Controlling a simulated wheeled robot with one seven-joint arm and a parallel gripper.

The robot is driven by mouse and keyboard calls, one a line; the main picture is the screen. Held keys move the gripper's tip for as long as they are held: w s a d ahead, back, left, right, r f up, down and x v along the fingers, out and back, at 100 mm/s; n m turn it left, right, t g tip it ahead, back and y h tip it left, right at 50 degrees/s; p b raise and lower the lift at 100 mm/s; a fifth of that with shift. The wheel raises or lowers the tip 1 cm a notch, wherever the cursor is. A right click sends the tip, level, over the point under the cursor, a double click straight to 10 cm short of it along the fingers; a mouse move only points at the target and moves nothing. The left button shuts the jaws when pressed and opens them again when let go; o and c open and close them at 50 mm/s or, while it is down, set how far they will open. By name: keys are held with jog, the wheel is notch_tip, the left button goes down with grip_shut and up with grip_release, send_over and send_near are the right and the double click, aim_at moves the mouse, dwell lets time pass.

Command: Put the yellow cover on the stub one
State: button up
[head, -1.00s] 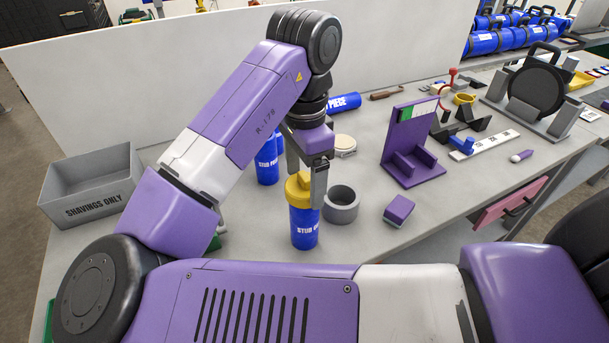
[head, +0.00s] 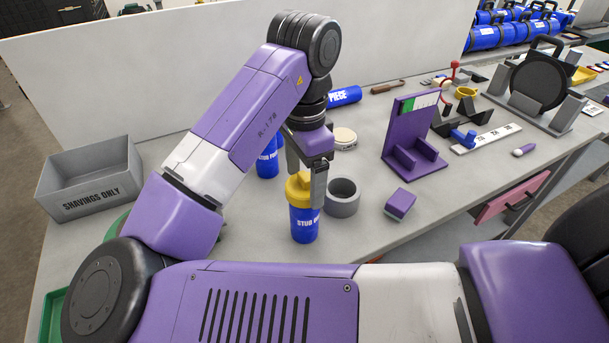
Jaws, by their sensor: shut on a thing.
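A blue stub (head: 306,226), lettered "STUB" with the rest of its label turned out of sight, stands upright on the bench. The yellow cover (head: 297,192) sits at its top end. My gripper (head: 307,187) points down and is shut on the yellow cover, with one finger in front on its right side. Whether the cover is fully seated on the stub cannot be told. A second blue stub, lettered "STUB FOUR" (head: 267,163), stands behind my gripper and is partly hidden by my arm.
A grey ring-shaped holder (head: 342,197) stands close to the right of the gripper. A purple block (head: 400,203) and a purple stand (head: 414,150) are farther right. A grey "SHAVINGS ONLY" bin (head: 90,182) is at left. A blue piece (head: 345,96) lies behind.

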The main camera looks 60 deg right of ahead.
jog(key=shift+f, duration=0.15)
jog(key=o, duration=1.3)
notch_tip(320, 180, up, 8)
jog(key=shift+f, duration=0.1)
